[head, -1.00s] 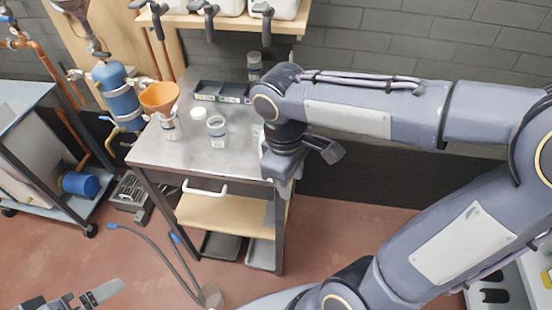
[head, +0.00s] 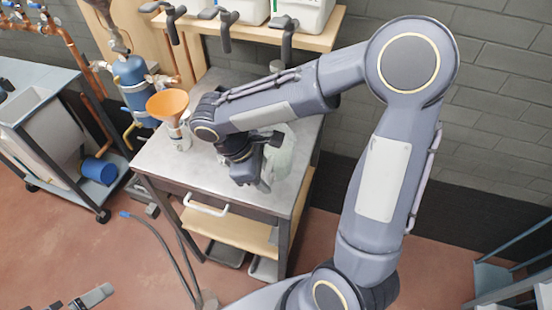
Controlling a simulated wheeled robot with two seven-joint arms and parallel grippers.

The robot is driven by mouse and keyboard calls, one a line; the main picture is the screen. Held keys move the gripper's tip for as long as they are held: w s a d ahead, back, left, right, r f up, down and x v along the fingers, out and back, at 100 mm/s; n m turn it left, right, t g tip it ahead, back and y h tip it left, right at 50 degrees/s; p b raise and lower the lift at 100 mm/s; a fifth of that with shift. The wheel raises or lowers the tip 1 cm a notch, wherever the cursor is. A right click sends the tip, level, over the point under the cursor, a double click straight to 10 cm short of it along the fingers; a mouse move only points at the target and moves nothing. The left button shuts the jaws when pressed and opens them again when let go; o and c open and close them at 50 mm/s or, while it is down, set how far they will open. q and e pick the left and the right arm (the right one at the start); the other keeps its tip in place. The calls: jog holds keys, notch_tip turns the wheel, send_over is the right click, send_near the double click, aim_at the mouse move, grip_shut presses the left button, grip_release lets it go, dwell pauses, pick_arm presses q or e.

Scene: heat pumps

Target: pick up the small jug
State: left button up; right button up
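A translucent, pale jug-like vessel (head: 283,155) stands on the metal-topped cart (head: 312,132), partly hidden behind my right wrist. I cannot make out its handle. My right gripper (head: 262,185) points down over the cart top, just left of and in front of this vessel. Its fingers are mostly hidden by the wrist, so I cannot see whether they are open or touch anything. My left gripper (head: 88,299) shows only in part at the bottom left edge, low over the floor and far from the cart.
A shelf (head: 325,38) with white canisters (head: 303,12) and dark taps hangs behind. A blue tank (head: 135,82) and copper pipes stand left. A hose (head: 165,245) lies in front.

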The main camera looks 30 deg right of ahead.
jog(key=shift+f, duration=0.25)
grip_shut()
jog(key=shift+r, duration=0.15)
dwell(0.4)
